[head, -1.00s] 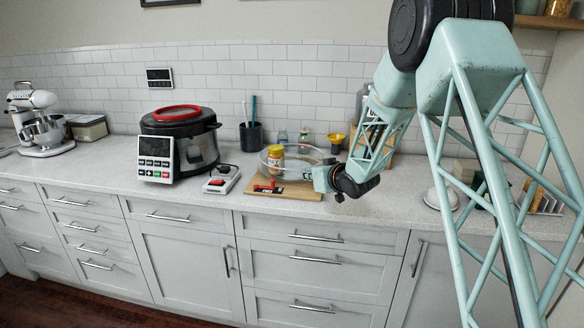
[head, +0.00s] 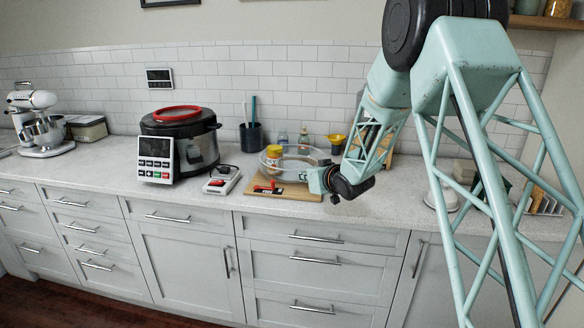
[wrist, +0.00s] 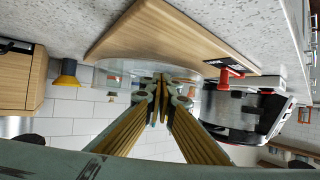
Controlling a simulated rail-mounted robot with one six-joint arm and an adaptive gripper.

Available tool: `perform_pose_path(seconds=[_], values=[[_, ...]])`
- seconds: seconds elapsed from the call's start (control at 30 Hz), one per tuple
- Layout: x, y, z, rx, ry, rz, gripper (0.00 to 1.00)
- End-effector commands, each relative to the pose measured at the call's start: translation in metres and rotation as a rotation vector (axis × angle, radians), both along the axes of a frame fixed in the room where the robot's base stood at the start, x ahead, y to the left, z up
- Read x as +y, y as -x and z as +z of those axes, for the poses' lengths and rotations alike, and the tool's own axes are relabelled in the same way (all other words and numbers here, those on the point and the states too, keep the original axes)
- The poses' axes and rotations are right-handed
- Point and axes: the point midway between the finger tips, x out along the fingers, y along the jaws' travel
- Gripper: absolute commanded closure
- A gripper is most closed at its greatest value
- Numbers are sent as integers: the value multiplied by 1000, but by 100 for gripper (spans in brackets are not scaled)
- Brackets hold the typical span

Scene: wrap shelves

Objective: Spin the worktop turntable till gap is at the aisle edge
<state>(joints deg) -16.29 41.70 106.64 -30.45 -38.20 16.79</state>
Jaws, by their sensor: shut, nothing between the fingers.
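The worktop turntable (head: 322,155) is a clear, round, rimmed tray above a wooden board (head: 292,193) on the counter. A jar with a yellow lid (head: 273,156) stands at its left side. My gripper (head: 305,176) is at the turntable's front right, fingers shut and empty. In the wrist view, the shut fingertips (wrist: 162,86) overlap the clear rim of the turntable (wrist: 112,70); I cannot tell whether they touch it. The gap in the rim cannot be made out clearly.
A red-handled item (head: 267,187) lies at the board's front left. A white device (head: 221,181), a keypad panel (head: 156,159) and a large cooker (head: 197,140) stand to the left. Small bottles and a yellow funnel (head: 337,139) stand behind. Counter in front is clear.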

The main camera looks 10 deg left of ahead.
Motion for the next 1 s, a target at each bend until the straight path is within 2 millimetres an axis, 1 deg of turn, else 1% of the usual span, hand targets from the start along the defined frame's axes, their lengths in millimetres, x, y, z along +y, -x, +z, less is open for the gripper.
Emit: perform_pose_path(seconds=[0.23,0.77,1.0], values=[[8,5,0,0,0,0,100],[10,7,0,0,0,0,100],[15,7,0,-1,1,0,100]])
